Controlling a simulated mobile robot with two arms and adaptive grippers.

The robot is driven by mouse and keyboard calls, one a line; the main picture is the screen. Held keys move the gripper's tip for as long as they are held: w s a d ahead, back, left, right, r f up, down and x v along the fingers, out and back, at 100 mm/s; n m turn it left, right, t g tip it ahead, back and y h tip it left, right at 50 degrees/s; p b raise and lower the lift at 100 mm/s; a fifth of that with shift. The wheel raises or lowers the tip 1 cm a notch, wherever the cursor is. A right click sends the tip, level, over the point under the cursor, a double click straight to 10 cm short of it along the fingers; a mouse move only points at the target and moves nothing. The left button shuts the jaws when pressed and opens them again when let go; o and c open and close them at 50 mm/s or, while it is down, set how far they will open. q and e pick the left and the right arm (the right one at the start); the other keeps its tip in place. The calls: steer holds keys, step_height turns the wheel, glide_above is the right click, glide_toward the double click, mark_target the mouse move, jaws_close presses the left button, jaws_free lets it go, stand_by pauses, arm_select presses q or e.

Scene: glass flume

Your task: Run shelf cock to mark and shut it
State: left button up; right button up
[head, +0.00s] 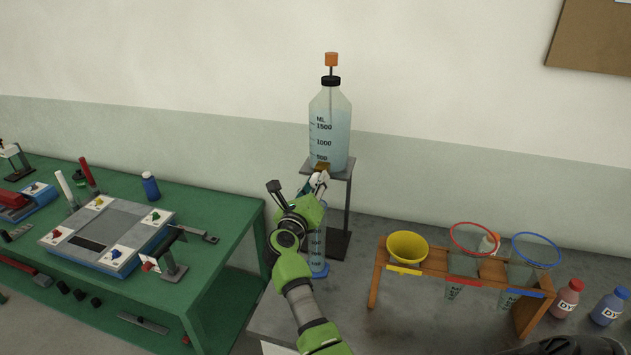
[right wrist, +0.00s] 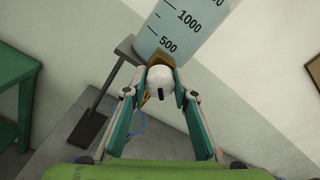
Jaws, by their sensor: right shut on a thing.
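A large clear bottle (head: 331,115) with pale blue liquid and a ML scale stands on a small grey shelf stand (head: 346,200). The shelf cock, a white knob with a dark slot (right wrist: 160,80) on a brass-coloured fitting (right wrist: 160,60), sits at the bottle's foot. My right gripper (right wrist: 160,97) is shut on this cock, one finger on each side. In the head view my right gripper (head: 316,190) partly hides the cock. A measuring cylinder (head: 317,245) with blue marks and a blue base stands below, partly behind my arm; its liquid level is unclear.
A green bench (head: 215,200) with a grey-topped device (head: 108,232) and tools is at left. At right a wooden rack (head: 436,262) holds a yellow funnel (head: 408,246) and ringed cups. Red (head: 567,298) and blue (head: 609,306) dye bottles stand beyond it.

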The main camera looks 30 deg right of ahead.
mark_target(316, 176)
stand_by(0.3)
steer(key=o, duration=0.9)
steer(key=shift+o, duration=0.9)
steer(key=shift+w+d, duration=0.1)
step_height(316, 176, up, 10)
steer(key=shift+f, duration=0.1)
